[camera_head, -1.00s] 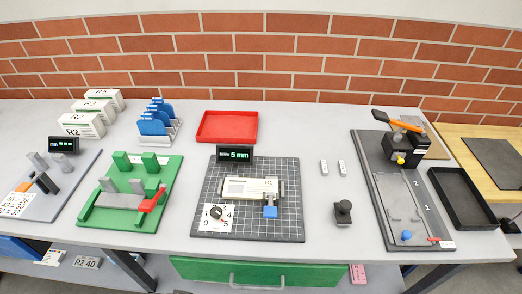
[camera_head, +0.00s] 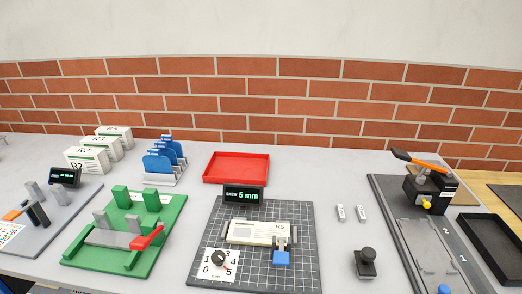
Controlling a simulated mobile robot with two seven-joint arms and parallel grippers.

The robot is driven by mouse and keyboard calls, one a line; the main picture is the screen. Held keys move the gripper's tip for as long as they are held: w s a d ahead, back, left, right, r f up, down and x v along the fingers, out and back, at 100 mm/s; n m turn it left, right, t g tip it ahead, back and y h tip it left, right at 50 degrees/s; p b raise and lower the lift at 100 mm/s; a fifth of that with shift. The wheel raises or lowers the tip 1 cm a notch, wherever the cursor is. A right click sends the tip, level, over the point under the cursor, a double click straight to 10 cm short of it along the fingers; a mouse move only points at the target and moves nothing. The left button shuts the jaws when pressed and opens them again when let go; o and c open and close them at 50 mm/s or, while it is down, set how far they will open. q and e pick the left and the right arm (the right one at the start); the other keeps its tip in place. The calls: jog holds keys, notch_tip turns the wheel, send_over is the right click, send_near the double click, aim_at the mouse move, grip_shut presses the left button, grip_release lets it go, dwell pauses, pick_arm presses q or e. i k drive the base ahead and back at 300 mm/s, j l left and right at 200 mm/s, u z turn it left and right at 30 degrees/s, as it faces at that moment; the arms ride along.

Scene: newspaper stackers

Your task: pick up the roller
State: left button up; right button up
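No thing is clearly recognisable as a roller. A small black block with a round knob (camera_head: 367,260) stands upright on the grey table, right of the gridded mat. An orange and black handle (camera_head: 425,162) lies tilted over a black device (camera_head: 430,190) at the back of the dark board on the right. I cannot tell whether either one is the roller. Neither of my grippers shows in the head view.
On the grey table are a green fixture (camera_head: 172,222), a gridded dark mat (camera_head: 303,225) with a cream device (camera_head: 258,232), a red tray (camera_head: 209,179), two small light blocks (camera_head: 341,213), and a black tray (camera_head: 511,262) at right. A brick wall (camera_head: 300,110) stands behind.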

aim_at(364, 259)
jog(key=i+l, duration=0.1)
jog(key=l, duration=1)
jog(key=i+l, duration=0.15)
jog(key=l, duration=0.4)
